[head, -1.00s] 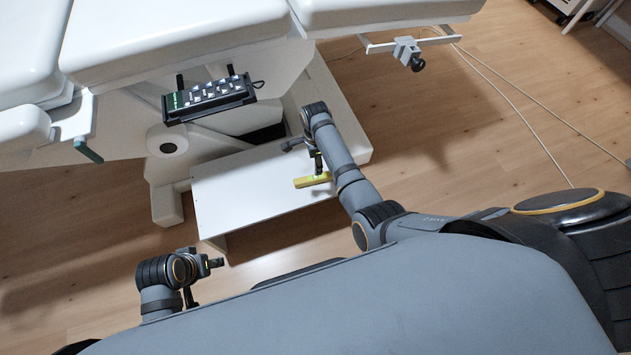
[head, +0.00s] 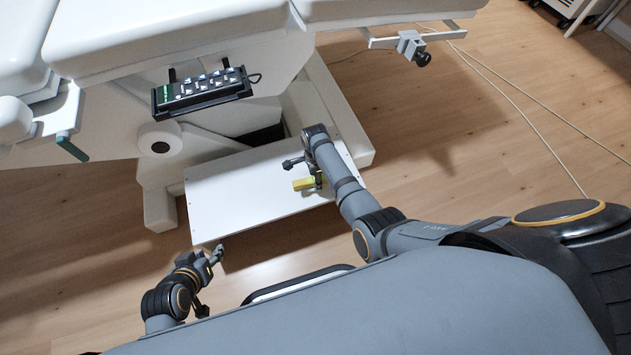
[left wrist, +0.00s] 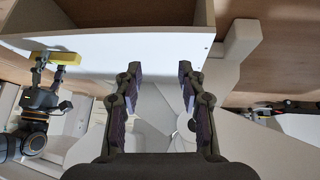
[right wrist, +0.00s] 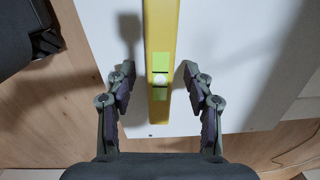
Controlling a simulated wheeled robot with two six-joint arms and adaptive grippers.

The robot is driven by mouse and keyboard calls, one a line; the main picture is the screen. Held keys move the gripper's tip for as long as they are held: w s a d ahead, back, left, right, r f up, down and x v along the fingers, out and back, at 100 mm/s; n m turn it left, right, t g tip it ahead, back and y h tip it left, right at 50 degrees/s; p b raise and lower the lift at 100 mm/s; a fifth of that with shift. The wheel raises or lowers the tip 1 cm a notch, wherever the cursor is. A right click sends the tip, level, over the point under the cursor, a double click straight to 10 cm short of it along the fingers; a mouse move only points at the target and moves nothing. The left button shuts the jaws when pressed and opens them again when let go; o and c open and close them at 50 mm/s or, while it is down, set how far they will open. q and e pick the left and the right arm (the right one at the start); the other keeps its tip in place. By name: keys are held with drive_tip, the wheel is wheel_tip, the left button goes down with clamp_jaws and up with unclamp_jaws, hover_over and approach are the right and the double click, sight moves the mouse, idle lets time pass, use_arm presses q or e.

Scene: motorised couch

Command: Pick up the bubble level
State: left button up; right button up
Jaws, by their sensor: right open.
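The bubble level is a yellow bar (head: 303,184) near the right end of the white board, low beside the couch base. In the right wrist view the level (right wrist: 160,40) runs lengthwise between my right fingers, its pale vial window near the tips. My right gripper (right wrist: 157,72) is open, one finger on each side with visible gaps; it looks clear of the bar. In the head view the right gripper partly hides the level's right end. My left gripper (head: 217,253) is at the board's front left corner; the left wrist view shows its fingers (left wrist: 159,70) apart and empty.
The white board (head: 235,200) has bare room left of the level. The white couch (head: 180,40) overhangs behind, with a black button panel (head: 203,92) on its side. A clamp (head: 412,46) hangs from a rail at the upper right. Cables (head: 520,105) cross the wooden floor.

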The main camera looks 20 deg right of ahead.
clamp_jaws()
drive_tip(key=shift+r, duration=0.1)
